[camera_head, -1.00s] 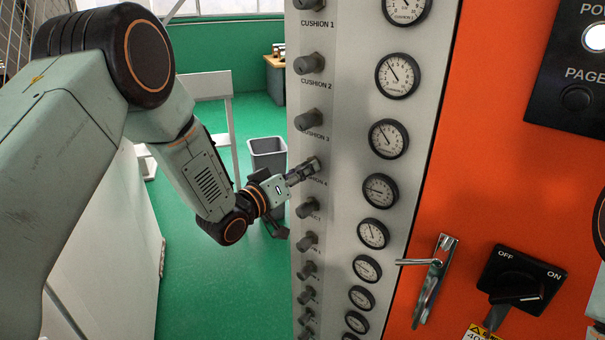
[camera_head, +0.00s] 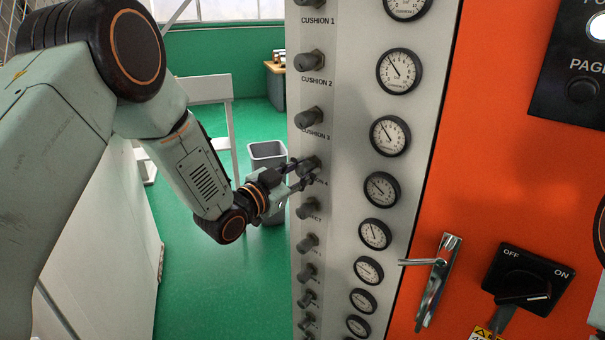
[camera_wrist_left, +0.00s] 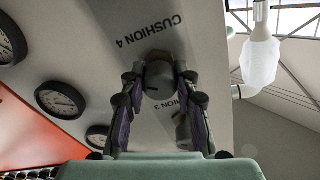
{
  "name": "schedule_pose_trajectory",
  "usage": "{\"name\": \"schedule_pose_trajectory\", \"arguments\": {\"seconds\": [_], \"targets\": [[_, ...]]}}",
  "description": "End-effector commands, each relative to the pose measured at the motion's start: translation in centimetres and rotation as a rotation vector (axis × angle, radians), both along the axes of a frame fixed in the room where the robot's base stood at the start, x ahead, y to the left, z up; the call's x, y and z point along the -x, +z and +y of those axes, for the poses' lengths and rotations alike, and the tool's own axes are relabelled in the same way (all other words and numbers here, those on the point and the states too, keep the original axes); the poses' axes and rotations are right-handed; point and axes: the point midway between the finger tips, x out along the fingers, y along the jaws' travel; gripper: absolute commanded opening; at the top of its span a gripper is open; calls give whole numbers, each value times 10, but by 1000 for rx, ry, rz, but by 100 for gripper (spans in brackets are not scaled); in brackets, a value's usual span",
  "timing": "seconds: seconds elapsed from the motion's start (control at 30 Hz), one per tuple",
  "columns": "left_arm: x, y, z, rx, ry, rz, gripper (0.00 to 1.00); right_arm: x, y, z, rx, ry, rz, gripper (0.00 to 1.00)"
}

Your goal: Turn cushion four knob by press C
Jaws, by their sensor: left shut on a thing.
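The cushion four knob (camera_head: 312,164) is a dark grey round knob on the pale press C panel (camera_head: 342,120). My left gripper (camera_head: 302,172) reaches it from the left and is shut on it, with one finger on each side. In the left wrist view, the knob (camera_wrist_left: 158,80) sits between the fingers of the gripper (camera_wrist_left: 161,84), with the upside-down CUSHION 4 label beyond it. In the head view the label is partly covered by the fingers. The cushion four gauge (camera_head: 381,189) is to the right of the knob. My right gripper is not in view.
The cushion 3 knob (camera_head: 310,118) is above and another knob (camera_head: 307,209) just below, both close to my gripper. A door handle (camera_head: 436,272) and a black OFF/ON switch (camera_head: 524,280) are on the orange cabinet. A grey bin (camera_head: 268,151) stands on the green floor behind.

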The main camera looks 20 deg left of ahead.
Motion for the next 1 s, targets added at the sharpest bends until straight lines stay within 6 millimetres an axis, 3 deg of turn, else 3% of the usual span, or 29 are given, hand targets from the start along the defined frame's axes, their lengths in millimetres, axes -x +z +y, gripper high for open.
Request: {"name": "schedule_pose_trajectory", "arguments": {"seconds": [0.4, 0.97, 1.0], "targets": [[1, -1, 0, -177, 0, -72, 0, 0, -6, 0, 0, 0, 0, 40], [1, -1, 0, -204, -1, -84, 0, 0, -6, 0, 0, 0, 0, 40], [1, -1, 0, -204, -1, -84, 31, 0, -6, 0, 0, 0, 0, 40]]}}
